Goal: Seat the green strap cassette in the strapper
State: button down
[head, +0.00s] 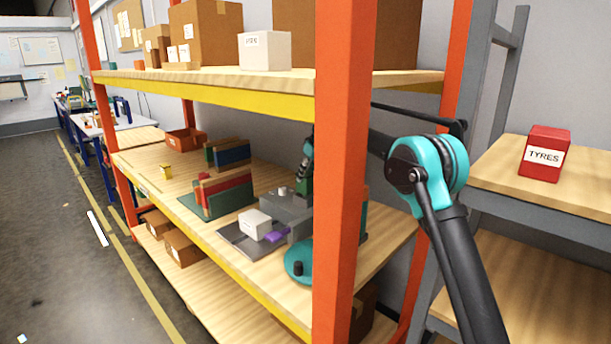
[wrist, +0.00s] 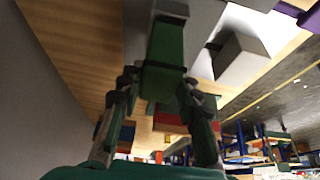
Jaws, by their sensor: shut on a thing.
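My gripper (wrist: 160,92) is shut on the green strap cassette (wrist: 165,50), which stands out beyond the fingertips in the wrist view. In the head view my gripper (head: 303,170) is small and partly hidden by the orange post, over the back of the grey strapper (head: 284,207) on the middle shelf. A bit of green by the fingers there seems to be the cassette (head: 305,188). The cassette's far end is close to the grey machine in the wrist view; I cannot tell whether they touch. The slot for it is not clearly visible.
A pale box (head: 255,224) sits on a dark plate in front of the strapper, beside a purple part (head: 277,235). Racks of coloured pieces (head: 222,193) stand to the left. The orange post (head: 343,180) is close in front of my arm.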

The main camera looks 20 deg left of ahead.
aim_at(310, 175)
jog(key=shift+f, duration=2.5)
jog(key=c, duration=1)
grip_release()
jog(key=v, duration=0.7)
jog(key=shift+d+r, duration=0.15)
jog(key=shift+r, duration=0.05)
jog(key=shift+s, duration=0.1)
